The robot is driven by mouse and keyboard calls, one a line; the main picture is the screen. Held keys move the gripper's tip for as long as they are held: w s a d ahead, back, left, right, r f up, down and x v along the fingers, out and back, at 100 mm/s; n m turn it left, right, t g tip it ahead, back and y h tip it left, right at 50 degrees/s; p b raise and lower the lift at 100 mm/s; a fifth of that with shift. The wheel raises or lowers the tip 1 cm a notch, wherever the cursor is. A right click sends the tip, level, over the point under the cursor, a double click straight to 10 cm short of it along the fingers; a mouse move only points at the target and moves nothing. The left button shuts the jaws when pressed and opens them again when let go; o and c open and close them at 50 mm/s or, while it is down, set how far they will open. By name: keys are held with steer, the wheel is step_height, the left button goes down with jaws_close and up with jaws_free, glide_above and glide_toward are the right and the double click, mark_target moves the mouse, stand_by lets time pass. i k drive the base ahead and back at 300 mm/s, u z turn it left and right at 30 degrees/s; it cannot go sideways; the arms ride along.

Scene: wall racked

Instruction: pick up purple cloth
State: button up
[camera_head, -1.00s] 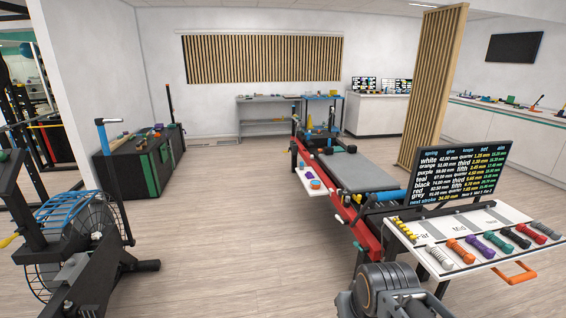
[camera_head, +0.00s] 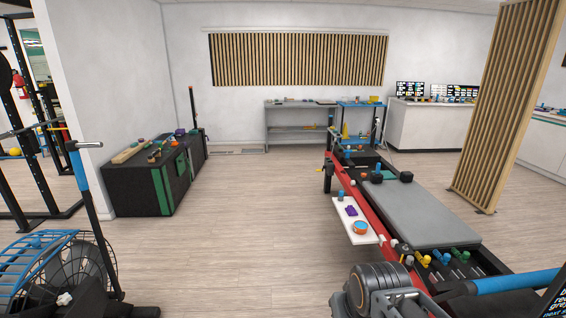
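A small purple item (camera_head: 351,211) lies on a narrow white side shelf (camera_head: 372,237) on the left side of the red-railed bench. It may be the purple cloth, but it is too small to tell. An orange and blue round item (camera_head: 361,227) lies on the shelf in front of it, and a blue item (camera_head: 341,196) is behind it. Another purple item (camera_head: 180,132) sits on the black box at the left. Part of my arm shows at the bottom, well short of the shelf. My gripper's fingers are not in view.
The grey padded bench (camera_head: 425,212) with red rail stands at right. A black box (camera_head: 150,185) with small items on top stands at left. A fan-wheeled exercise machine (camera_head: 65,275) is at lower left. The wooden floor (camera_head: 255,230) between them is clear.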

mark_target(351, 211)
steer(key=z, duration=0.15)
steer(key=i, duration=2.3)
steer(key=z, duration=0.5)
steer(key=i, duration=1.15)
steer(key=z, duration=0.2)
